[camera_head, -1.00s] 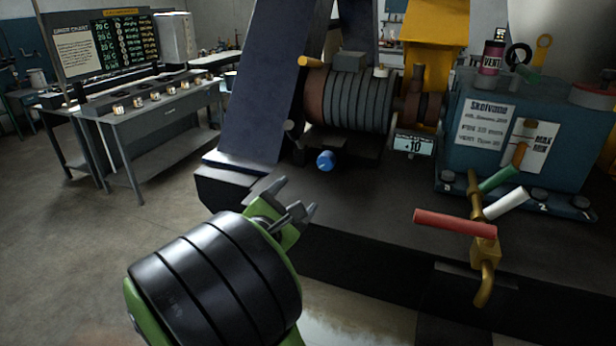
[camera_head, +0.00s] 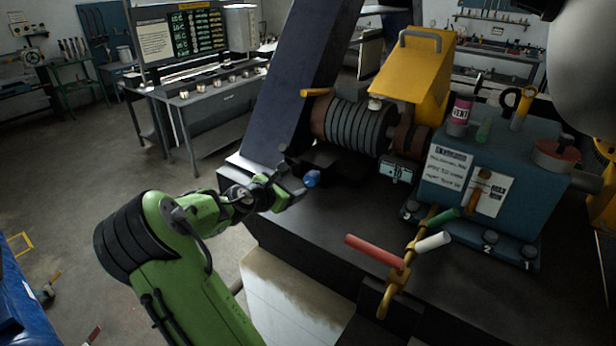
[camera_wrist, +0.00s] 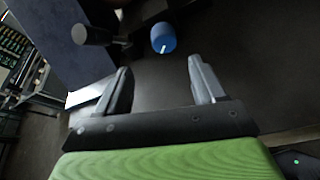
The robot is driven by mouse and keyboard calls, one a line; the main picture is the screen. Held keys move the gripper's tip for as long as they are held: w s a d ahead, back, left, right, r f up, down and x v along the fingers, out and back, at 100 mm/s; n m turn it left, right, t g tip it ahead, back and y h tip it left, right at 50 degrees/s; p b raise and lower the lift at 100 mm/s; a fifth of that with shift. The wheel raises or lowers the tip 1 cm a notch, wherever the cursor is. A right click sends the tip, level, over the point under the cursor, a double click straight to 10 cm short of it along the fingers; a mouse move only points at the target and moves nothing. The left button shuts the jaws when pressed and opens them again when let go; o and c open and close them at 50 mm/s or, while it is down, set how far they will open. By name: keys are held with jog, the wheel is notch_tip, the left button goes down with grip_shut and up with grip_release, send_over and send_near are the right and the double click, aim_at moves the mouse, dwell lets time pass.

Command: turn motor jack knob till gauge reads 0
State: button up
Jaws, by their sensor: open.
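The blue motor jack knob (camera_head: 312,178) sits low in front of the ribbed motor (camera_head: 355,122). In the wrist view the knob (camera_wrist: 163,38) shows a white mark on its lower edge and lies beyond the fingertips, between their lines. My gripper (camera_head: 292,190) is close to the knob at its left in the head view. In the wrist view my gripper (camera_wrist: 160,85) is open and empty, with a gap between it and the knob. The gauge (camera_head: 396,171) is a small display right of the knob; it seems to read 10, its sign unclear.
A dark post (camera_head: 300,75) slants up behind my gripper. A black cylinder (camera_wrist: 92,35) stands left of the knob in the wrist view. Red, green and white handles on a brass valve (camera_head: 397,272) are at the right, before a teal tank (camera_head: 520,200). The dark deck between is clear.

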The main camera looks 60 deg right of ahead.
aim_at(310, 181)
jog(key=x, duration=0.3)
jog(key=p+x, duration=0.1)
jog(key=x, duration=0.7)
jog(key=shift+s+p, duration=0.35)
jog(key=shift+s, duration=0.1)
jog(key=c, duration=1)
jog(key=shift+b, duration=0.35)
jog(key=m+t+b, duration=0.1)
jog(key=b, duration=0.2)
jog(key=m+t+h+b, duration=0.1)
jog(key=m+b, duration=0.1)
jog(key=b, duration=0.1)
jog(key=shift+f+m, duration=0.15)
jog(key=shift+m, duration=0.15)
jog(key=m+t+b, duration=0.1)
jog(key=m+b, duration=0.1)
jog(key=b, duration=0.3)
jog(key=shift+m+t+h, duration=0.3)
jog(key=shift+t+h, duration=0.1)
jog(key=shift+r, duration=0.2)
